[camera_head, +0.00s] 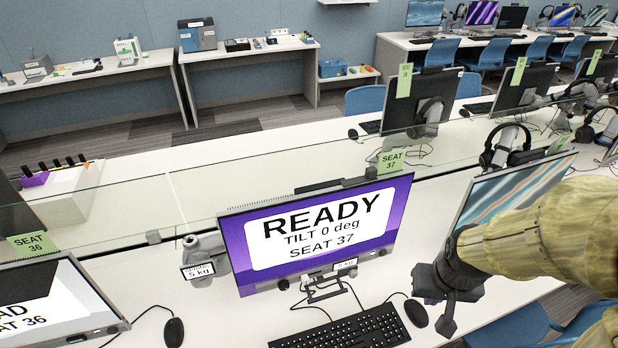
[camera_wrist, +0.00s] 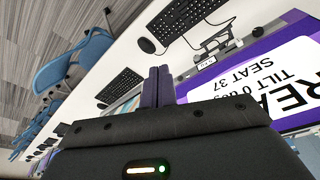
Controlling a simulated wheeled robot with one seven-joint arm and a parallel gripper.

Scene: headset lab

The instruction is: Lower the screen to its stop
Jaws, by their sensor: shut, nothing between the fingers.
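The screen of seat 37 (camera_head: 318,232) stands at the middle of the desk, with a purple picture reading READY, TILT 0 deg, SEAT 37.
A keyboard (camera_head: 345,330) and mouse (camera_head: 416,313) lie before the screen. A grey arm with a "5 kg" tag (camera_head: 198,271) stands at its left. A glass divider (camera_head: 130,205) runs behind. Neighbouring screens stand at left (camera_head: 60,305) and right (camera_head: 515,190).

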